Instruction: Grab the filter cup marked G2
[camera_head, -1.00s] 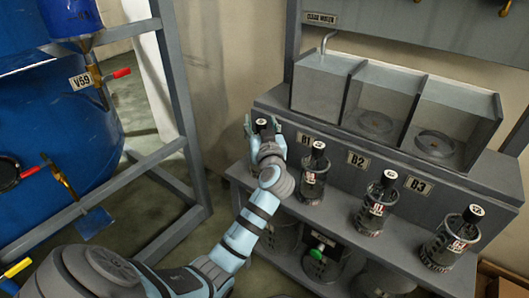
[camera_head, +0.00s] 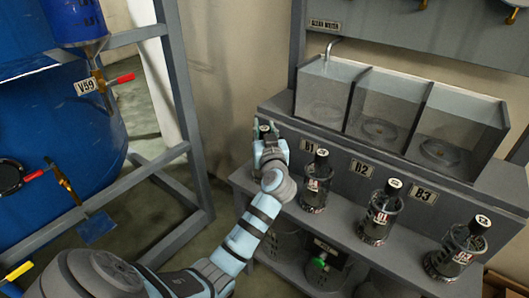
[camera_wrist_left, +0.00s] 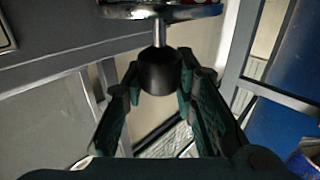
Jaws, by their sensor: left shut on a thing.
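Several dark filter cups with black knobs and pale cap labels stand in a row on the grey shelf. The leftmost cup's black knob (camera_head: 264,129) shows above my left gripper (camera_head: 270,149), which hides the rest of that cup. In the left wrist view, the fingers (camera_wrist_left: 158,88) are shut on a black knob (camera_wrist_left: 158,70), with a metal stem and round cup rim (camera_wrist_left: 160,11) beyond it. The other cups (camera_head: 316,185), (camera_head: 380,216) and (camera_head: 456,252) stand apart to the right. The markings are too small to read surely. My right gripper is not in view.
Plates B1 (camera_head: 310,147), B2 (camera_head: 362,168) and B3 (camera_head: 424,194) mark the ledge behind the cups. Open grey bins (camera_head: 385,108) stand above it. A grey frame (camera_head: 185,120) and blue tank (camera_head: 60,140) are at the left. A lower shelf holds other vessels.

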